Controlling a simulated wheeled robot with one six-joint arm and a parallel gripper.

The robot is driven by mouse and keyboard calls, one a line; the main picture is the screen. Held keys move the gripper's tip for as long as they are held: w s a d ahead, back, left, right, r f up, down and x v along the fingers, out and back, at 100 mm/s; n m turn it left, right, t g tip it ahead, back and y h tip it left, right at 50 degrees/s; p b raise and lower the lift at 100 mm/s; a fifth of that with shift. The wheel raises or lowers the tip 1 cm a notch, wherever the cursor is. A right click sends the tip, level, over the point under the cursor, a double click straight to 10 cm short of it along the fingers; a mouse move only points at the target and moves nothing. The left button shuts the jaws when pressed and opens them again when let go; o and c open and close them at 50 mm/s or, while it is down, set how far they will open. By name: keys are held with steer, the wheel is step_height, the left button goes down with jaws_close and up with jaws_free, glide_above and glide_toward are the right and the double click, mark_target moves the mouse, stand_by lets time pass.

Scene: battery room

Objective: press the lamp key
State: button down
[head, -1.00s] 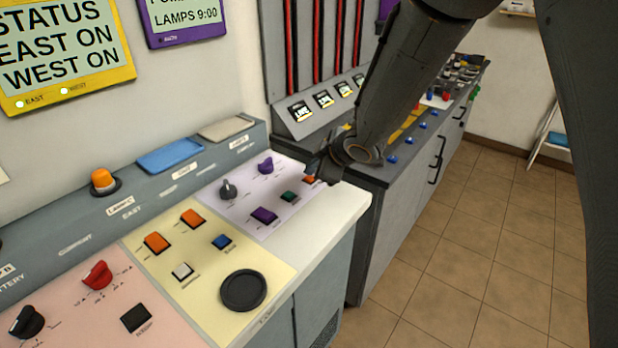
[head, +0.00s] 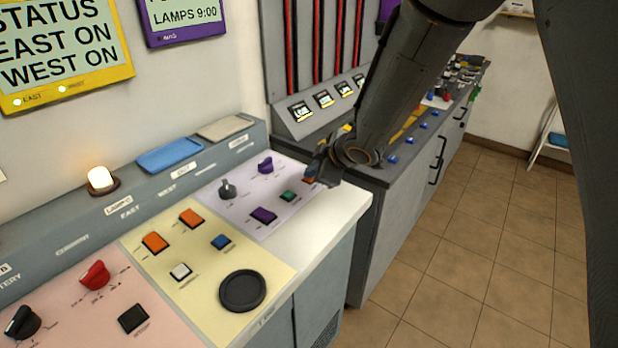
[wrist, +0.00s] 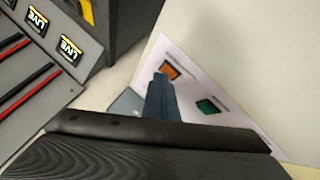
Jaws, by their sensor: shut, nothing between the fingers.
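The lilac panel (head: 240,208) at the console's right end carries a purple key (head: 263,216), a green key (head: 287,196) and an orange key. The orange key (wrist: 170,70) and the green key (wrist: 208,106) show in the wrist view; key labels are too small to read. My gripper (wrist: 160,80) is shut and empty, its tip at the near edge of the orange key. I cannot tell if it touches. In the head view my gripper (head: 313,170) partly hides that key. A dome lamp (head: 101,179) at the back left glows bright.
The yellow panel (head: 207,275) holds several keys and a black round pad (head: 243,291). A grey knob (head: 227,189) and a purple knob (head: 265,165) stand near my gripper. A grey cabinet with LIVE displays (head: 325,99) stands behind.

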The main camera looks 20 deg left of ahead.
mark_target(312, 182)
steer(key=shift+r+p, duration=0.85)
steer(key=shift+p, duration=0.2)
steer(key=shift+r, duration=0.1)
step_height(312, 182, up, 5)
steer(key=p, duration=0.5)
steer(key=shift+p, duration=0.4)
